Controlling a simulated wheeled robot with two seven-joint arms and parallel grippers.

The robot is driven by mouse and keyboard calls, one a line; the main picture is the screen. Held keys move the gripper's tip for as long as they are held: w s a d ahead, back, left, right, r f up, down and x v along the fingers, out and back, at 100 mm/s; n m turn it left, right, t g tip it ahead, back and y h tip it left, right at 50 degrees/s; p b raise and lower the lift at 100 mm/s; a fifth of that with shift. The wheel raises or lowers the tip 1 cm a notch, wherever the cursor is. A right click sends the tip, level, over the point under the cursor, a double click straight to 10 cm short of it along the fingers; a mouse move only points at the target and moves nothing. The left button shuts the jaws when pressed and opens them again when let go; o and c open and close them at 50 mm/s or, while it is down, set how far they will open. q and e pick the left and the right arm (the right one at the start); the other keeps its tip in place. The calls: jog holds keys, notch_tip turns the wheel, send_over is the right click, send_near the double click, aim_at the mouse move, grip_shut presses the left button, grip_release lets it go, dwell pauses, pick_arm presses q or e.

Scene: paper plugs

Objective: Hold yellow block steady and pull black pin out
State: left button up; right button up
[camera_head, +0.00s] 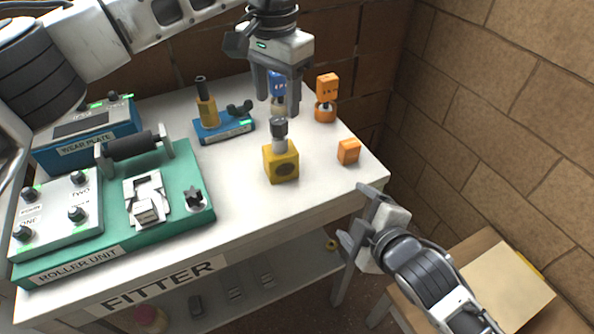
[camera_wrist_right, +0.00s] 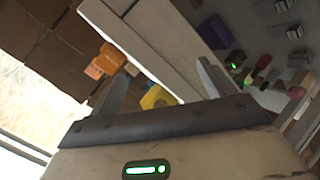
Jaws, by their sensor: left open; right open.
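The yellow block (camera_head: 282,166) stands on the white table, right of its middle. A pin with a light grey lower part and a dark top (camera_head: 279,128) stands upright in the block. My left gripper (camera_head: 278,106) points down from above, open, its fingertips just above or around the pin's top; I cannot tell whether they touch it. My right gripper (camera_head: 361,222) is open and empty, off the table's front right edge and apart from the block. In the right wrist view a yellow piece (camera_wrist_right: 156,97), likely the block, shows beyond the fingers (camera_wrist_right: 160,85).
An orange block (camera_head: 348,151) lies right of the yellow block. An orange piece (camera_head: 326,94) and a blue piece (camera_head: 277,86) stand behind. A blue fixture (camera_head: 224,131) and green roller unit (camera_head: 120,240) are to the left. A brick wall bounds the right.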

aim_at(278, 155)
jog(key=w+a+r+n, duration=0.1)
jog(key=r+n, duration=0.1)
jog(key=n, duration=0.3)
jog(key=w+a+r+n, duration=0.1)
jog(key=a+r+n, duration=0.1)
jog(key=r+n, duration=0.1)
jog(key=w+a+r+n+t, duration=0.1)
jog(key=w+a+r+n, duration=0.1)
jog(key=n, duration=0.4)
jog(key=shift+r+n, duration=0.3)
jog(key=shift+r, duration=0.15)
jog(key=a+n, duration=0.1)
jog(key=n, duration=0.1)
jog(key=a+n, duration=0.2)
jog(key=n, duration=0.1)
jog(key=s+a+n, duration=0.1)
jog(key=n, duration=0.1)
jog(key=shift+a+r+y, duration=0.15)
jog(key=shift+y, duration=0.25)
jog(key=n, duration=0.1)
jog(key=a+n, duration=0.1)
jog(key=shift+s+n, duration=0.15)
jog(key=shift+n, duration=0.15)
jog(key=shift+w+a+f, duration=0.25)
jog(key=shift+w+f, duration=0.05)
jog(key=shift+w, duration=0.15)
jog(key=x, duration=1.1)
jog(key=shift+s, duration=0.1)
jog(key=c, duration=1.3)
